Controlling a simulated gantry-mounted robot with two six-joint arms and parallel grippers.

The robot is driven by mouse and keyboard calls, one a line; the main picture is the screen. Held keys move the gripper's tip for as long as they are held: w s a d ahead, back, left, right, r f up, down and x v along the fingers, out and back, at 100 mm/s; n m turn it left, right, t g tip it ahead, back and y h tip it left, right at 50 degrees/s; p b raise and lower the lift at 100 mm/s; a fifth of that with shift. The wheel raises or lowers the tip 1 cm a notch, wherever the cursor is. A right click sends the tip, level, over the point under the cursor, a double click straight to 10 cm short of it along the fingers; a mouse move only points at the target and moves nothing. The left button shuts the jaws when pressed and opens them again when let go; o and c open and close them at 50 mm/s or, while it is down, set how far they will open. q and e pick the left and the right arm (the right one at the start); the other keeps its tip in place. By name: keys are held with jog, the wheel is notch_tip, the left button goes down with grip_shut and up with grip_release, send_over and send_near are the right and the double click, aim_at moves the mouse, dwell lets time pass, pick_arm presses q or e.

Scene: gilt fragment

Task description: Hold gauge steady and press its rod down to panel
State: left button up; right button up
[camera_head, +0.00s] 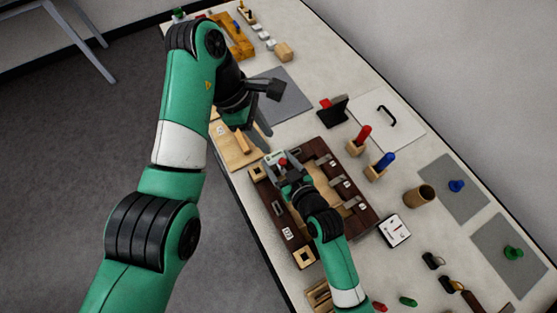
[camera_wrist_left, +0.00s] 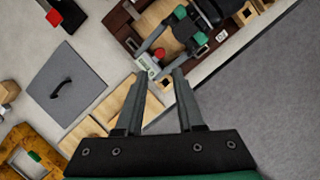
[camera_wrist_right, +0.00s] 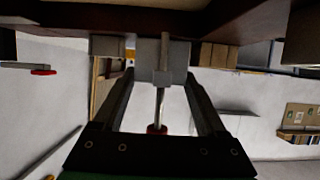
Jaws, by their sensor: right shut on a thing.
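The gauge is a small pale block (camera_head: 273,157) with a greenish face and a red tip, at the left end of the dark wooden panel (camera_head: 330,158). My right gripper (camera_head: 281,167) is shut on the gauge. In the right wrist view the gauge's grey body (camera_wrist_right: 148,54) is between the fingers, and its metal rod (camera_wrist_right: 159,107) ends in a red knob (camera_wrist_right: 157,129). Contact between rod and panel cannot be told. My left gripper (camera_head: 268,122) is open and empty above the table, near the gauge. The left wrist view shows the gauge (camera_wrist_left: 147,65) just beyond its fingertips (camera_wrist_left: 161,74).
A light wooden board (camera_head: 235,150) lies left of the panel. Red (camera_head: 362,135) and blue (camera_head: 384,162) handled tools stand in wooden blocks to the right. A grey mat (camera_head: 285,98) lies behind, and a white dial box (camera_head: 395,230) stands at the panel's right.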

aim_at(280, 162)
pick_arm(q)
jog(key=shift+n, duration=1)
jog(key=c, duration=0.5)
jog(key=n, duration=0.5)
jog(key=shift+w+d+r, duration=0.1)
grip_shut()
jog(key=d+f+m+t, duration=0.1)
jog(key=m, duration=1.1)
jog(key=d+f+m+t+h, duration=0.1)
jog(key=m, duration=1)
jog(key=s+d+f+m+t, duration=0.1)
jog(key=m, duration=1.1)
jog(key=shift+d+m+t+h, duration=0.15)
jog(key=shift+m+t+h, duration=0.15)
jog(key=shift+t, duration=0.1)
jog(key=shift+s+f, duration=0.15)
jog(key=shift+f, duration=2.35)
